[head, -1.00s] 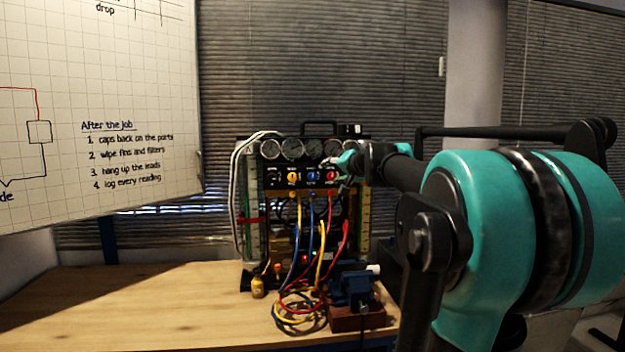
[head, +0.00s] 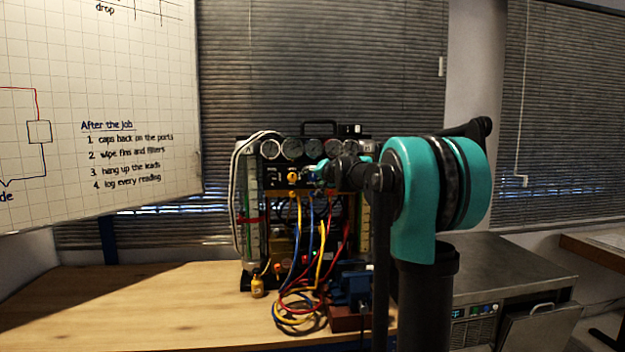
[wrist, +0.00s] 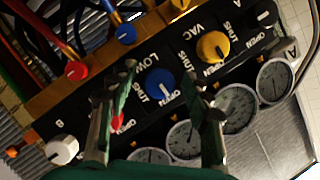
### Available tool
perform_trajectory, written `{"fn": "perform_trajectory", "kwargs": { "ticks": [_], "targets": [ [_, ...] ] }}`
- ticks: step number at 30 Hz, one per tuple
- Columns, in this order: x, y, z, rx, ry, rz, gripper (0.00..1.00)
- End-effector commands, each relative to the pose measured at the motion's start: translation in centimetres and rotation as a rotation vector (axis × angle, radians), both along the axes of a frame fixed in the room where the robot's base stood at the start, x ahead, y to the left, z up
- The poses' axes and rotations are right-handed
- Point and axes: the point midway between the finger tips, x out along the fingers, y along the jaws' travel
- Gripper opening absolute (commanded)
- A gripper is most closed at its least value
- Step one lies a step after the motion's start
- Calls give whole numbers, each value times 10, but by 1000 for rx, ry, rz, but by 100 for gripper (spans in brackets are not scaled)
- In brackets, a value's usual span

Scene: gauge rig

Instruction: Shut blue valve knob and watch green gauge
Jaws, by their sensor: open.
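The blue valve knob (wrist: 160,84) is on the black panel (wrist: 139,95), beside the lettering LOW, OPEN and SHUT. My gripper (wrist: 160,72) is open, with one finger on each side of the knob in the wrist view; I cannot tell whether either touches it. In the head view my gripper (head: 318,173) is at the panel and covers the blue knob. A row of round gauges (head: 292,149) runs along the panel top. Several gauge faces (wrist: 237,108) show in the wrist view, some partly behind my fingers. I cannot tell which gauge is green.
A yellow knob (wrist: 213,46) and a partly hidden red knob (wrist: 118,122) flank the blue one. A white knob (wrist: 62,150) is farther left. Coloured hoses (head: 318,250) hang below the panel.

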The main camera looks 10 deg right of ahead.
Motion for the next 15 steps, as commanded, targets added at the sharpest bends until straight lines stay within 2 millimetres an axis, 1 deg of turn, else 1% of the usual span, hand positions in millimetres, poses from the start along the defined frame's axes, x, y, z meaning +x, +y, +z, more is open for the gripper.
{"fn": "perform_trajectory", "kwargs": {
  "ticks": [9, 10, 15],
  "targets": [
    [3, 1, -1, 0, 0, 0, 50],
    [3, 1, -1, 0, 0, 0, 48],
    [3, 1, -1, 0, 0, 0, 27]
  ]
}}
